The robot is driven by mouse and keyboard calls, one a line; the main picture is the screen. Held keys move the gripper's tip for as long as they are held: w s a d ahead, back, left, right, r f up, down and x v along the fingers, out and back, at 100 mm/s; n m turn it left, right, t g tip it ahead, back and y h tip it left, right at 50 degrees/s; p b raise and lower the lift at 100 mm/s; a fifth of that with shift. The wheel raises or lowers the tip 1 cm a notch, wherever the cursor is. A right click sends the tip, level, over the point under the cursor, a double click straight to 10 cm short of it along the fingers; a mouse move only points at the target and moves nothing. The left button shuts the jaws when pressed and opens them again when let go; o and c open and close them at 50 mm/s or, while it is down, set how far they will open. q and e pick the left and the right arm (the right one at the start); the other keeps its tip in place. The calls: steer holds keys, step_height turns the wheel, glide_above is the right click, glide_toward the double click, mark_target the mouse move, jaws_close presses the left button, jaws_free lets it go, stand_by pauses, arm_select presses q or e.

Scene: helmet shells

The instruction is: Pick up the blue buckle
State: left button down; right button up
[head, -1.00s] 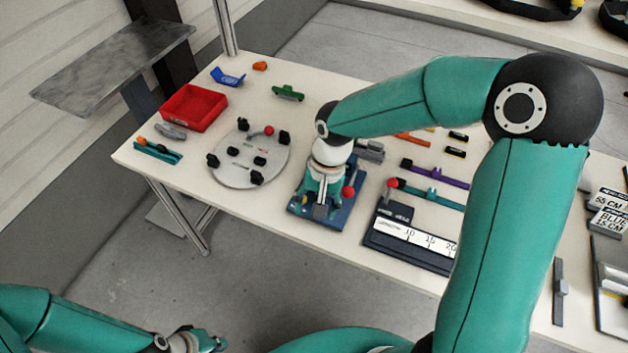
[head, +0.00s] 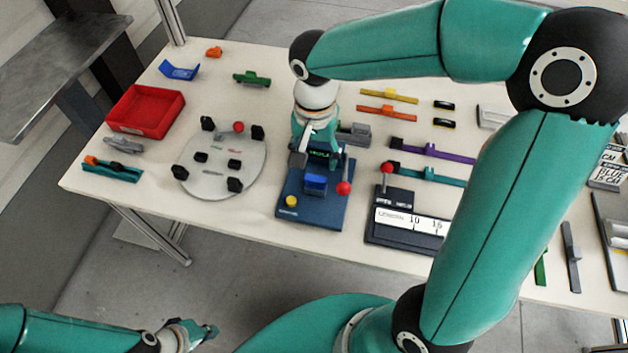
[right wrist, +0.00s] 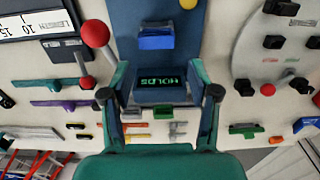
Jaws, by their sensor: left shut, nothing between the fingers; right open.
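A small blue block (head: 315,184), which looks like the blue buckle, sits on the dark blue fixture (head: 312,211). It also shows in the right wrist view (right wrist: 155,38). My right gripper (head: 317,158) is open and empty at the back part of the fixture, behind the block. In the right wrist view its fingers (right wrist: 160,94) stand on either side of a box with a green lit display reading HOLDS (right wrist: 160,83); the blue block lies beyond the fingertips. My left gripper (head: 207,331) is shut and empty, low at the left, away from the table.
A red-knobbed lever (head: 344,188) stands at the fixture's right edge. A round grey plate with black posts (head: 222,178) lies to the left, a length gauge (head: 408,222) to the right. A blue bracket (head: 179,69) and a red bin (head: 146,110) are further left.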

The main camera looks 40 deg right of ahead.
mark_target(316, 178)
steer(key=f, duration=0.4)
steer(key=s+f, duration=0.1)
steer(key=f, duration=0.1)
steer(key=shift+a+f, duration=0.1)
steer(key=shift+a, duration=0.1)
steer(key=shift+w+f, duration=0.1)
steer(key=shift+f, duration=0.45)
steer(key=c, duration=0.9)
steer(key=shift+o, duration=0.2)
steer(key=shift+r, duration=0.1)
